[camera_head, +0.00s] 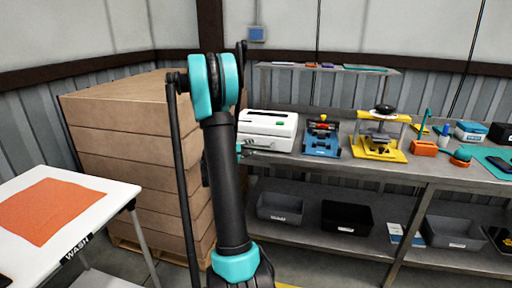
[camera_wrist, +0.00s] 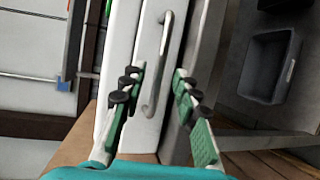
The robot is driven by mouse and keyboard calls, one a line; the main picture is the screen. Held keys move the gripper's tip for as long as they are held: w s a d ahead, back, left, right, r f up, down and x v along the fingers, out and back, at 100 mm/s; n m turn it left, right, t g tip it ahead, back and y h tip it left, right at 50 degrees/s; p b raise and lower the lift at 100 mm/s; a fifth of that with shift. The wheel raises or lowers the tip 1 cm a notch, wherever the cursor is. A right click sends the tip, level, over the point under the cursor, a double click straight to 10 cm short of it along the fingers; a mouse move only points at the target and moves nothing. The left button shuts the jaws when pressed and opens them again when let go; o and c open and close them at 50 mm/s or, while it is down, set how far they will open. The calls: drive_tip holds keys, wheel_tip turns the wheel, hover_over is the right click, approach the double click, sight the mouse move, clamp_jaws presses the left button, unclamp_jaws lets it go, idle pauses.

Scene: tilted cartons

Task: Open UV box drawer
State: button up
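The UV box (camera_head: 268,129) is a white box with a small green mark, standing at the left end of the grey workbench. In the wrist view its white front (camera_wrist: 150,60) carries a light grey bar handle (camera_wrist: 158,65). My gripper (camera_wrist: 158,85) is open, with green-padded fingers on either side of the handle. I see a gap between each finger and the handle, and cannot tell the depth left to it. In the head view my gripper (camera_head: 245,150) is mostly hidden behind my arm, beside the box's left front. The drawer looks shut.
A blue device (camera_head: 322,137) and a yellow press (camera_head: 378,152) stand right of the box. Stacked cartons (camera_head: 130,130) rise to the left. A white table (camera_head: 110,198) with an orange cloth (camera_head: 48,208) is at the near left. Bins (camera_head: 280,208) sit on the lower shelf.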

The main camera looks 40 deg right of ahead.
drive_tip(key=shift+x, duration=2)
drive_tip(key=shift+c, duration=0.2)
clamp_jaws()
